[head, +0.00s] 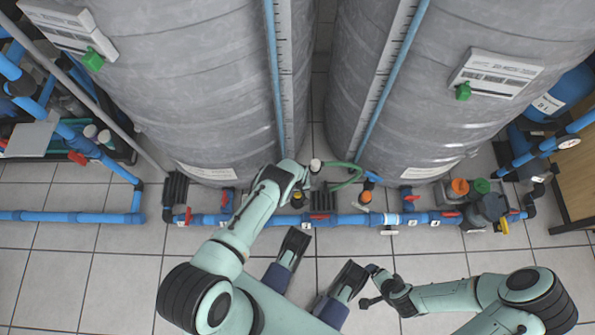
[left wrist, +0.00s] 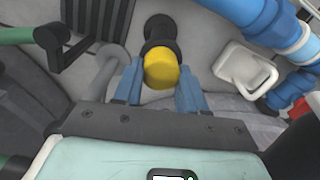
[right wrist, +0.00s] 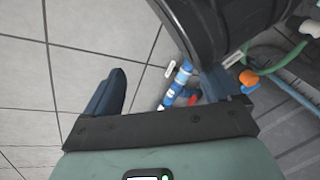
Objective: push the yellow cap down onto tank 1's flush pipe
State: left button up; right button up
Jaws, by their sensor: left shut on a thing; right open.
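The yellow cap (left wrist: 161,71) sits between the blue fingers of my left gripper (left wrist: 160,82), which is shut on it. In the left wrist view a black pipe fitting (left wrist: 160,30) lies directly behind the cap, in line with it. I cannot tell how far the cap sits on it. In the head view the left gripper (head: 297,193) is low between the two grey tanks, and the cap is a small yellow spot (head: 297,196) partly hidden by it. My right gripper (head: 371,286) is open and empty above the floor, apart from the pipes.
A blue pipe line (head: 345,219) with red-handled valves runs along the tanks' front. A green hose (head: 348,178) curves beside my left gripper. The left tank (head: 200,80) and right tank (head: 455,60) stand close behind. Tiled floor (head: 85,275) is clear at the left.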

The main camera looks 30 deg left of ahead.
pick_arm(q)
jog(key=shift+r+p, duration=0.3)
jog(key=shift+r, duration=0.25)
notch_tip(320, 180, up, 2)
jog(key=shift+r+p, duration=0.1)
jog(key=shift+p, duration=0.45)
notch_tip(320, 180, up, 17)
jog(key=p, duration=0.5)
jog(key=shift+p, duration=0.35)
pick_arm(e)
jog(key=s+a+r+n+g+y, duration=0.1)
jog(key=s+a+r+g, duration=0.1)
jog(key=s+a+r, duration=0.3)
notch_tip(320, 180, up, 4)
jog(key=shift+s+r, duration=0.2)
jog(key=shift+s, duration=0.55)
